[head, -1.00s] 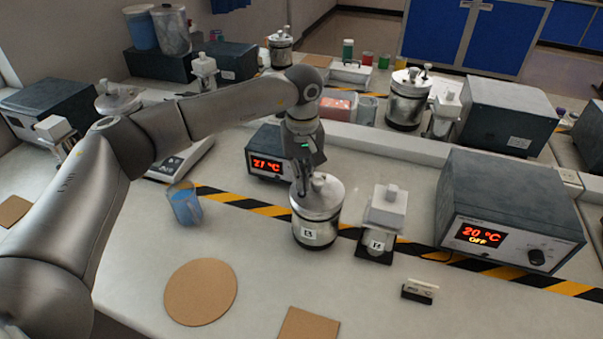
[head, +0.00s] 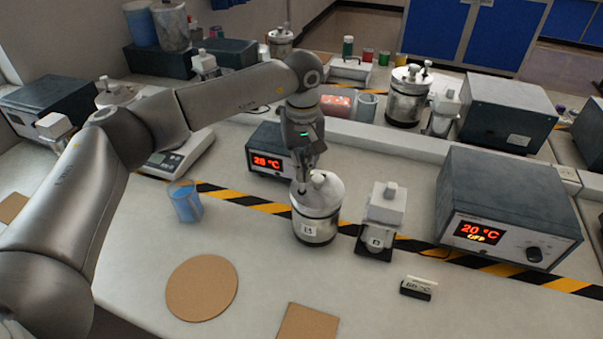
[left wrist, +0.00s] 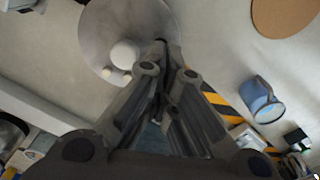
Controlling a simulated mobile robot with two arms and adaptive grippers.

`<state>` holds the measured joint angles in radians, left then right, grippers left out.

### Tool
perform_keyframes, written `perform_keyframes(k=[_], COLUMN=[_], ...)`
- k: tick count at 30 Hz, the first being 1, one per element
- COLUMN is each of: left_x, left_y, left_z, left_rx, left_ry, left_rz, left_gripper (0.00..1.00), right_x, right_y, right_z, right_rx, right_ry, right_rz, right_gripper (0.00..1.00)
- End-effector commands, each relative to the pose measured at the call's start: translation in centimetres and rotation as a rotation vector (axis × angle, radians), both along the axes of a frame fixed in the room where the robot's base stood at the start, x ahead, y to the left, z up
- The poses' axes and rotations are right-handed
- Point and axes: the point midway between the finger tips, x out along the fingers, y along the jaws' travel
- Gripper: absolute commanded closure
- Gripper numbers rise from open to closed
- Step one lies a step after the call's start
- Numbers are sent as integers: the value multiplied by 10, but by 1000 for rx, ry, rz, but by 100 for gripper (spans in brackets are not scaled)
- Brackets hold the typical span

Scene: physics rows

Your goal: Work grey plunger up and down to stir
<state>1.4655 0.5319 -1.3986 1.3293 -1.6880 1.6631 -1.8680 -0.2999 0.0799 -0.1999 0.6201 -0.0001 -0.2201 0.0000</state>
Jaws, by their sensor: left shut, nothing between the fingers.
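A metal vessel (head: 316,228) with a round lid and a label, probably B, stands on the bench in the head view. Its lid (left wrist: 98,30) also shows from above in the left wrist view, with a pale round knob (left wrist: 125,53) and a smaller knob (left wrist: 112,73). My left gripper (head: 303,180) is pointed down at the left part of the lid, beside the knob. In the left wrist view its fingers (left wrist: 167,60) are together over the lid's edge, with nothing seen between them. I cannot clearly make out the grey plunger; the fingers may hide it. My right gripper is out of view.
A blue cup (head: 186,204) stands left of the vessel. A white-topped block (head: 384,212) and a heater box reading 20 °C (head: 505,205) are to the right. A box reading 28 °C (head: 268,150) is behind.

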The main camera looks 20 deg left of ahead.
Motion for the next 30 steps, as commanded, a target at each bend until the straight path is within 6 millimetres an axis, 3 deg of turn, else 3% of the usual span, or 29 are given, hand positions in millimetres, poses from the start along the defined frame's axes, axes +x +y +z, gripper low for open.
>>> perform_keyframes(k=[19, 30], left_x=[0, 0], left_y=[0, 0], left_z=[-36, -18], left_rx=[1, 0], left_ry=[2, 0], left_rz=[0, 0], left_gripper=[100, 100], right_x=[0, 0], right_y=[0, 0], right_z=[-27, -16], right_rx=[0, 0], right_ry=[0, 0], right_rz=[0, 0], right_gripper=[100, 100])
